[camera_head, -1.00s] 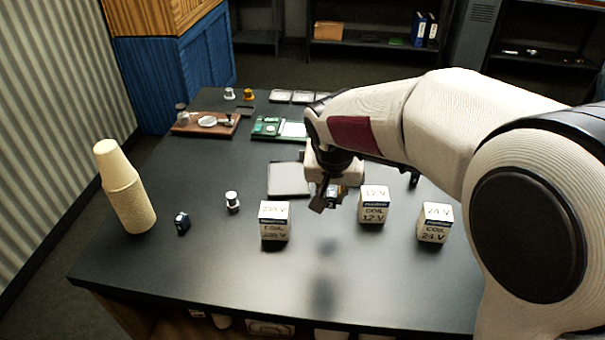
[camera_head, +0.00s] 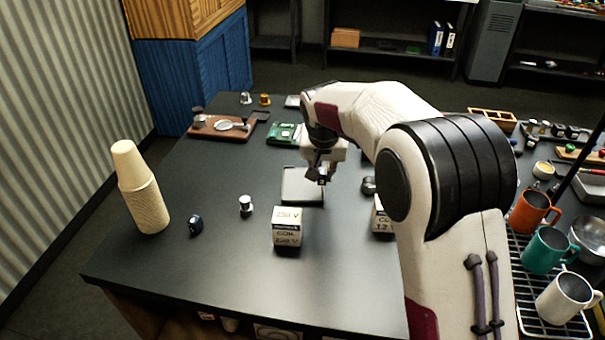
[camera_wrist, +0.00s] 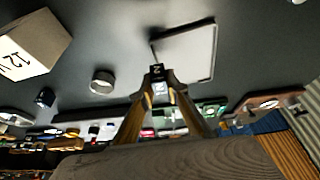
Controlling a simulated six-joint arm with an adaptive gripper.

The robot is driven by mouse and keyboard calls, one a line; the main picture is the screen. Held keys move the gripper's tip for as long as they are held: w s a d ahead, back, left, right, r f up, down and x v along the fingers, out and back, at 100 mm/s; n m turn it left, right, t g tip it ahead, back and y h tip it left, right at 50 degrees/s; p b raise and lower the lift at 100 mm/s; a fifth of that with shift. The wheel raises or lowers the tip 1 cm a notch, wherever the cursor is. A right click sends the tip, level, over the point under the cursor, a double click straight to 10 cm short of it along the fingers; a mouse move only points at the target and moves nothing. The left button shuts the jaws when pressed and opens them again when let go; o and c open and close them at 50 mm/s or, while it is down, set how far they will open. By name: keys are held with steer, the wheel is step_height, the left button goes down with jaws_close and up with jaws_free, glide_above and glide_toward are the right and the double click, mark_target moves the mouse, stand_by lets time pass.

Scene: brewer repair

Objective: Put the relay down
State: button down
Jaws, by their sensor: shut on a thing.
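My gripper (camera_head: 320,176) is shut on the relay (camera_wrist: 158,77), a small dark block with a pale marked face. In the head view the relay is small and partly hidden by the fingers. The gripper holds it over the right part of a flat grey tray (camera_head: 290,190), which also shows in the wrist view (camera_wrist: 198,52). I cannot tell how high above the tray it is.
A 230 V coil box (camera_head: 287,228) stands in front of the tray. A 12 V box (camera_wrist: 30,45) and a round grey part (camera_wrist: 102,82) are to its right. Stacked cups (camera_head: 145,195) stand at left. A green board (camera_head: 284,134) lies behind.

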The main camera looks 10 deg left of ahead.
step_height(320, 180, up, 2)
steer(key=n, duration=0.2)
glide_above(309, 182)
steer(key=shift+r+n+y, duration=0.5)
steer(key=shift+r+y, duration=0.1)
steer(key=shift+r, duration=0.35)
steer(key=shift+f, duration=2)
steer(key=shift+g, duration=0.3)
steer(key=shift+f, duration=2)
steer(key=shift+f, duration=0.15)
